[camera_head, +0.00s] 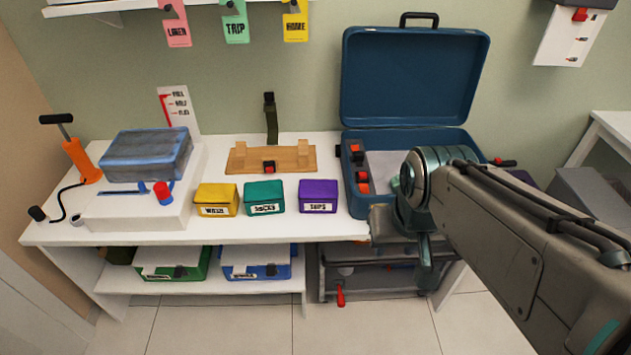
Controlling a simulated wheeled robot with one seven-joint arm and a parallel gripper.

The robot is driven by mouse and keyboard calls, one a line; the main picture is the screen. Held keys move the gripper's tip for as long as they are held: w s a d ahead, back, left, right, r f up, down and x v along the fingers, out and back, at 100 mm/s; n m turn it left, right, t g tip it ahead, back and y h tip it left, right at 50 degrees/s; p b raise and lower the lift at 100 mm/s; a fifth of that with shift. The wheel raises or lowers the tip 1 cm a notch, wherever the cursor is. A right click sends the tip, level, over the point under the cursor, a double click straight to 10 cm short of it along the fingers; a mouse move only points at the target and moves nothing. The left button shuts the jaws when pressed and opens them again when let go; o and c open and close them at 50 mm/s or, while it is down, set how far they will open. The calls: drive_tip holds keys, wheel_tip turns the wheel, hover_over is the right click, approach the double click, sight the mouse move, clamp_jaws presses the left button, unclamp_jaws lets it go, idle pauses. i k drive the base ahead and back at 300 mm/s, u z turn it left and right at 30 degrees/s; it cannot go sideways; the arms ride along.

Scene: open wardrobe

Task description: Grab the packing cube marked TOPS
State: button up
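The purple packing cube (318,196), whose label seems to read TOPS, stands on the white table (150,239) near its front edge. It is the rightmost of three small cubes, beside a teal cube (264,197) labelled SOCKS and a yellow cube (216,199) whose label is hard to read. My gripper (408,245) hangs to the right of the purple cube, apart from it, in front of the open suitcase. My arm hides part of the suitcase. The fingers are seen at an angle that does not show their opening, and no held thing is visible.
The blue suitcase (415,75) stands open right of the cubes. A wooden board (240,160) lies behind them. A blue-grey bag (145,155) and orange pump (80,160) are at left.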

sight(319, 196)
drive_tip(key=u, duration=2.1)
drive_tip(key=i, duration=1.65)
drive_tip(key=z, duration=3.25)
drive_tip(key=i, duration=0.5)
drive_tip(key=z, duration=0.05)
